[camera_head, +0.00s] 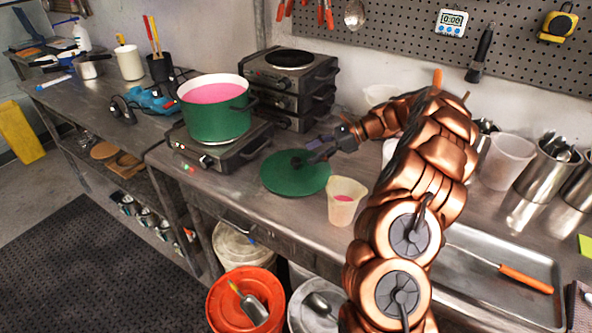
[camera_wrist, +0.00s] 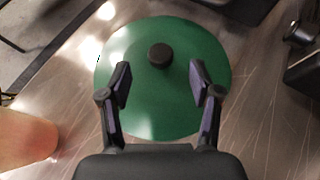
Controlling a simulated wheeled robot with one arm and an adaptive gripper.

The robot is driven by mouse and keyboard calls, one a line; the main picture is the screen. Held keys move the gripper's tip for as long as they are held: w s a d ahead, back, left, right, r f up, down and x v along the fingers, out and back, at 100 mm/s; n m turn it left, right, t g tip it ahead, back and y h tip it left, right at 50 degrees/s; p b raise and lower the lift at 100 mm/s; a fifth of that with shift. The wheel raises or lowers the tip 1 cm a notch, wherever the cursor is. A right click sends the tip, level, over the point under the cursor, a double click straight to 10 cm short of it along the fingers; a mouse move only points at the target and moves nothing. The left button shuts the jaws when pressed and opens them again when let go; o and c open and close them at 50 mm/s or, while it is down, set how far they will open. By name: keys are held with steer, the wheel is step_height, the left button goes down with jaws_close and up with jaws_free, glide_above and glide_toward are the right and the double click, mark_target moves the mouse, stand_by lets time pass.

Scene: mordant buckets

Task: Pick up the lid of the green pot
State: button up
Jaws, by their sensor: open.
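The green pot (camera_head: 216,117) stands uncovered on a hot plate, with pink liquid inside. Its round green lid (camera_head: 283,180) lies flat on the steel bench to the right of the pot. The lid also shows in the wrist view (camera_wrist: 150,108), with its black knob (camera_wrist: 159,55) upward. My gripper (camera_wrist: 160,78) is open above the lid, its two fingers apart and the knob just beyond the fingertips, roughly between their lines. In the head view my gripper (camera_head: 308,157) is close to the knob (camera_head: 297,162). Nothing is held.
A cream beaker (camera_head: 345,204) with pink liquid stands just right of the lid, near the bench's front edge. The hot plate (camera_head: 221,152) under the pot and stacked burners (camera_head: 289,88) stand behind. A steel tray (camera_head: 490,270) lies to the right.

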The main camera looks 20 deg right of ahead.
mark_target(297, 160)
steer(key=shift+p+x, duration=0.85)
steer(key=shift+x, duration=2.25)
jaws_close()
